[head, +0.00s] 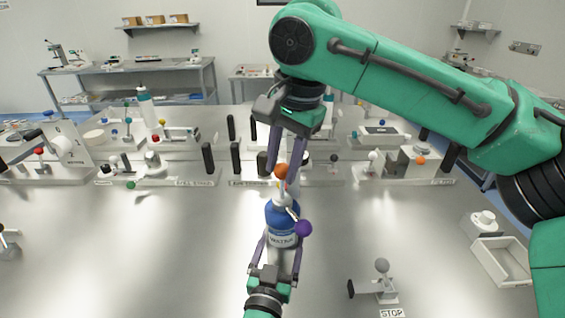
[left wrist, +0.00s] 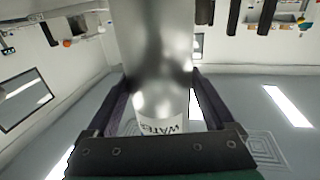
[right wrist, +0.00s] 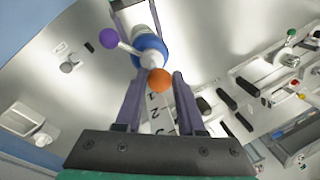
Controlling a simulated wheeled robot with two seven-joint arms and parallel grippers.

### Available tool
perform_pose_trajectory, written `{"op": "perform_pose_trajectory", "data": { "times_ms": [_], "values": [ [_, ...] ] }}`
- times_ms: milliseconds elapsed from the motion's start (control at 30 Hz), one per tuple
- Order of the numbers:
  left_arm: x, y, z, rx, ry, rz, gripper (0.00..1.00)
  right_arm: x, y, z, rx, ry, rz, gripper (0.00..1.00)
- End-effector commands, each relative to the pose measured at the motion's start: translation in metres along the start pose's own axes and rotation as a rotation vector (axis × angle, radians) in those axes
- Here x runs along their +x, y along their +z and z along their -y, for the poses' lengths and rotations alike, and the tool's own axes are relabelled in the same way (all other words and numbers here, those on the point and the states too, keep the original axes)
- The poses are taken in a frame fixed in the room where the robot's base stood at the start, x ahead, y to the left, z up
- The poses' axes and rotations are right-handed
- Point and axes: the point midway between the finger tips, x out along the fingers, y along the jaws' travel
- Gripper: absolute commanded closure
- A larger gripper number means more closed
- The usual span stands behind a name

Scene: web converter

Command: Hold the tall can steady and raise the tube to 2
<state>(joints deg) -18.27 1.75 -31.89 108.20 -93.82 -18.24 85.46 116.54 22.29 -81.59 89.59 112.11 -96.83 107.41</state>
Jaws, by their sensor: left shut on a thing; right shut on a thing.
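The tall can (head: 283,215) stands upright on the table, with a blue upper body, a silver lower part and a white label. Its silver side fills the middle of the left wrist view (left wrist: 158,40). A purple ball (head: 304,228) sticks out from its side on a thin rod. My left gripper (head: 281,246) is shut around the can's lower part. An orange ball (head: 281,171) sits above the can top, between the fingertips of my right gripper (right wrist: 157,78), which is shut on it from above. A white strip with numerals (right wrist: 154,108) shows between those fingers; the tube is mostly hidden.
A stand with a grey ball (head: 381,265) and a STOP label stands front right. A white open box (head: 500,262) is at the right edge. Several black posts and small fixtures line the back of the table. The metal surface around the can is clear.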

Motion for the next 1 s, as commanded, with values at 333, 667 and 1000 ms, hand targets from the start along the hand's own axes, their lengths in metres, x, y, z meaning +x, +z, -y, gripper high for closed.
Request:
{"op": "perform_pose_trajectory", "data": {
  "times_ms": [333, 667, 1000],
  "values": [
    [0.000, 0.009, 0.004, -0.001, -0.011, 0.017, 1.00, -0.001, 0.000, -0.001, -0.001, 0.006, 0.001, 1.00],
    [0.000, 0.009, 0.004, 0.000, -0.011, 0.018, 1.00, -0.059, 0.001, 0.012, -0.001, -0.002, -0.002, 1.00],
    [0.000, 0.009, 0.004, 0.000, -0.011, 0.018, 1.00, -0.070, 0.001, 0.013, -0.001, 0.001, -0.001, 1.00]
  ]
}}
